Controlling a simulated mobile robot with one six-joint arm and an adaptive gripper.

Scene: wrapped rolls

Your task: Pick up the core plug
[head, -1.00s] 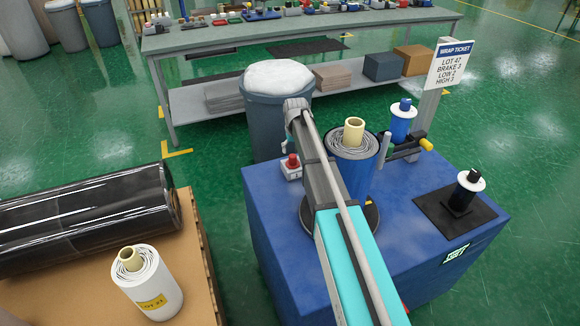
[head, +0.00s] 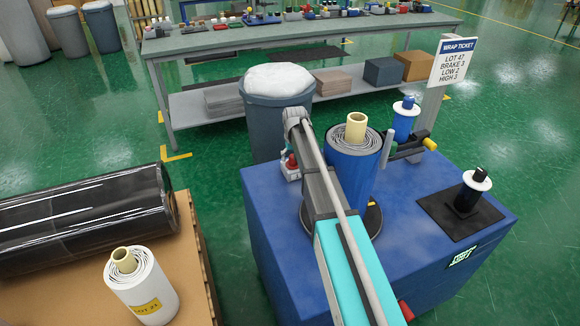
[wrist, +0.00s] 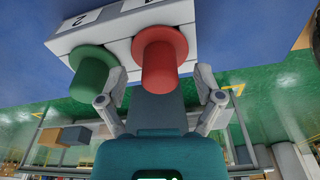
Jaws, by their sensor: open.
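Two parts could be a core plug, and I cannot tell which is meant. One has a white disc and black knob (head: 477,180) and stands on a black mat at the right of the blue machine. The other is blue with a white disc (head: 405,112) and stands behind the tall blue roll. My gripper (wrist: 160,78) is open and empty in the wrist view. Its fingers stand either side of a red knob (wrist: 160,55), apart from it, with a green knob (wrist: 92,70) beside it. In the head view my arm largely hides the gripper.
The blue machine (head: 275,215) carries a wrapped roll (head: 352,160) with a pale core. A bin (head: 277,110) stands behind it. A pallet with a white roll (head: 142,288) and a black roll (head: 90,215) is at left. A cluttered bench (head: 300,35) stands behind.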

